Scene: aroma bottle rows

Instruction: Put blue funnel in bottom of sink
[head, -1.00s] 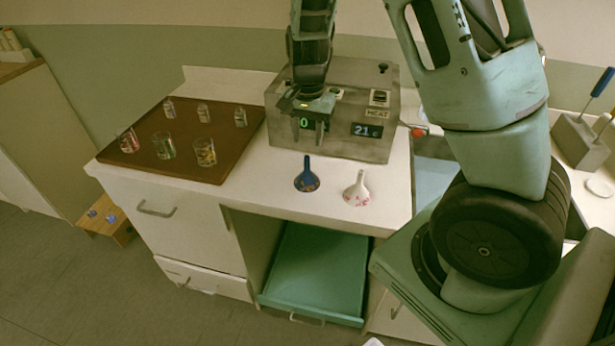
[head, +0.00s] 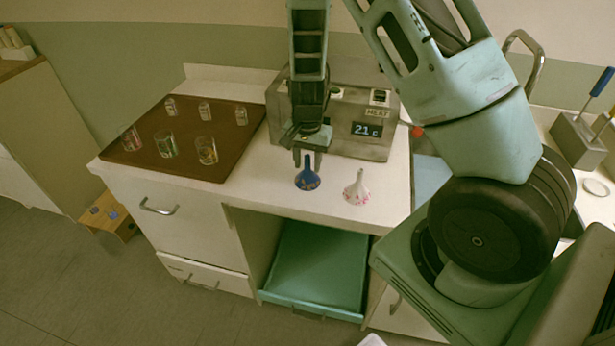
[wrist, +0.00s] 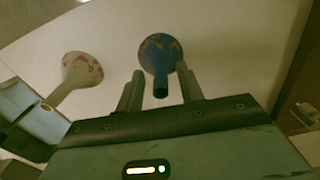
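The blue funnel (head: 307,180) stands spout up on the white counter, its cone marked with orange-brown patches. It also shows in the wrist view (wrist: 160,56). My gripper (head: 307,161) points down over it. In the wrist view my gripper (wrist: 159,82) is open, one finger on each side of the blue spout, with a gap visible on both sides. The sink (head: 430,180) shows as a pale blue basin right of the counter, largely hidden behind my arm.
A white funnel with pink marks (head: 356,190) stands close to the right. A grey heater box (head: 345,140) is just behind. A brown tray (head: 185,108) with several glass jars lies left. A green drawer (head: 312,265) is below the counter.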

